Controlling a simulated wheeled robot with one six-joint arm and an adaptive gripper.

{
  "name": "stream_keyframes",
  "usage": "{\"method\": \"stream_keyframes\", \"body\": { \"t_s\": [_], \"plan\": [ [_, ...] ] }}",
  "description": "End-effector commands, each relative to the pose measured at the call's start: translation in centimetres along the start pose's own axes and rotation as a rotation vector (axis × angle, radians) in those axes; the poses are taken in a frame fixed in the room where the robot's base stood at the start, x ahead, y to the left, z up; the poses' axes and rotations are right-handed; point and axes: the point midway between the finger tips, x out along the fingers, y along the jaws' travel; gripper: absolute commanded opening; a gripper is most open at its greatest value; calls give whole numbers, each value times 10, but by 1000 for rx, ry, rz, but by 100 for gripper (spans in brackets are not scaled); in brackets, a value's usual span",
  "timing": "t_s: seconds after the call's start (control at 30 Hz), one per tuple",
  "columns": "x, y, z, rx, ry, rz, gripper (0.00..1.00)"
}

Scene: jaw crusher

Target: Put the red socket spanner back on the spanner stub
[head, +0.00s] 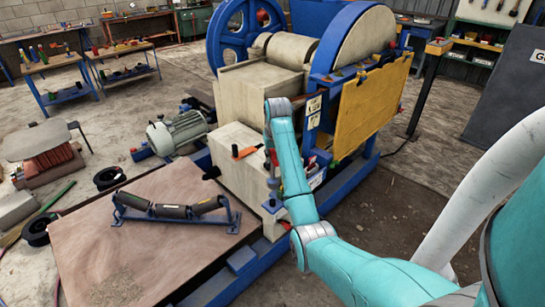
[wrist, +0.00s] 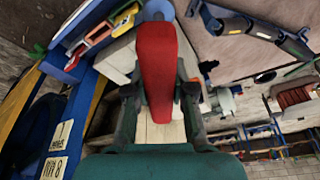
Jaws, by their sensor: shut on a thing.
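In the head view my gripper is mostly hidden behind my teal arm, beside the crusher's pale block. A small red part of the spanner (head: 274,158) shows there. I cannot make out the spanner stub in either view, nor whether the spanner touches anything.
An orange-handled item (head: 245,152) lies on the pale block (head: 241,177). The yellow guard panel (head: 372,108) and blue frame stand close right of my arm. A roller set (head: 177,209) lies on the brown-topped platform (head: 88,228). A grey motor (head: 178,132) stands behind it.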

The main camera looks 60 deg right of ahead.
Motion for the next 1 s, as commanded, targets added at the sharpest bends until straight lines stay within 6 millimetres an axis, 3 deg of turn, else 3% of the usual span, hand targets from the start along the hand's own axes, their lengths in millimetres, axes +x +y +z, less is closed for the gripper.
{"method": "stream_keyframes", "body": {
  "t_s": [0.27,0.8,1.0],
  "plan": [
    [1,0,1,-1,0,0,0],
    [38,0,11,-1,1,0,0],
    [43,0,12,-1,1,0,0]
  ]
}}
